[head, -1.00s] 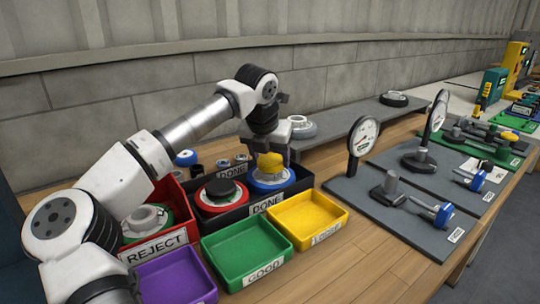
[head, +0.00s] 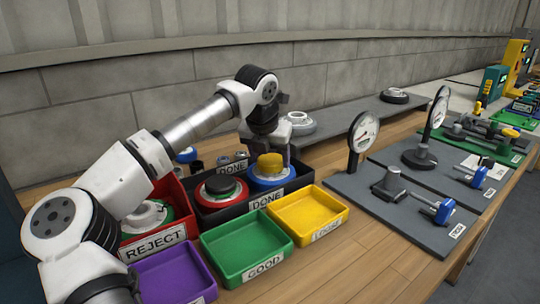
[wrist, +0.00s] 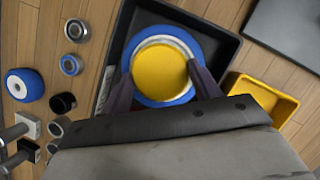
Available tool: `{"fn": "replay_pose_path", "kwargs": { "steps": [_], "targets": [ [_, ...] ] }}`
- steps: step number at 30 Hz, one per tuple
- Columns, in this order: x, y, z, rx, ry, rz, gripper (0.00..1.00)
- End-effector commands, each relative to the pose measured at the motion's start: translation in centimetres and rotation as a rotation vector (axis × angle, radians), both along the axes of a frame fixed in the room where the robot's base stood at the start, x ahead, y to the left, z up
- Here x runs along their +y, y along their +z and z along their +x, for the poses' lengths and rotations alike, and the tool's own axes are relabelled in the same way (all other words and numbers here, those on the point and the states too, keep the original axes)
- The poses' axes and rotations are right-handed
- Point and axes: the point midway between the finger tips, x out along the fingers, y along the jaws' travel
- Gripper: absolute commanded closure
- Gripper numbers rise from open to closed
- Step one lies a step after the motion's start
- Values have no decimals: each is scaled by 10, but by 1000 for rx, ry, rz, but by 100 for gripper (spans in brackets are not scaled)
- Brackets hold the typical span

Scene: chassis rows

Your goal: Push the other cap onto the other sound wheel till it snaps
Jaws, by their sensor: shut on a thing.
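The yellow cap (head: 270,163) sits at the centre of the blue-rimmed wheel (head: 285,178) in the right half of the black DONE tray (head: 238,212). My gripper (wrist: 163,72) points down with its fingers on opposite sides of the cap, shut on it. In the wrist view the cap (wrist: 160,74) looks centred inside the wheel's silver ring (wrist: 160,40). Whether it is fully seated cannot be told. A red-rimmed wheel (head: 207,206) with a black cap (head: 220,184) sits in the left half of the tray.
A red REJECT bin (head: 180,233) holding a wheel stands left of the tray. Purple (head: 172,275), green GOOD (head: 245,250) and yellow (head: 308,215) bins are in front. A dial gauge (head: 363,132) stands to the right. Small rings (wrist: 72,65) lie beside the tray.

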Motion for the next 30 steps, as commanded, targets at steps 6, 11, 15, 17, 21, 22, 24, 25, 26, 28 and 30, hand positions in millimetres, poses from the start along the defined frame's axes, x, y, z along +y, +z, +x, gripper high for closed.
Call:
{"fn": "replay_pose_path", "kwargs": {
  "steps": [6,11,15,17,21,22,24,25,26,28,30],
  "targets": [
    [0,-1,0,0,0,0,60],
    [0,-1,0,0,0,0,60],
    [0,-4,0,0,0,0,60],
    [0,-5,0,0,0,1,60],
    [0,-6,0,0,0,1,60],
    [0,-6,0,0,0,1,60],
    [0,-6,0,0,0,0,60],
    [0,-6,0,0,0,0,60],
    [0,-6,0,0,0,0,60],
    [0,-6,0,0,0,0,60],
    [0,-6,0,0,0,0,60]
  ]
}}
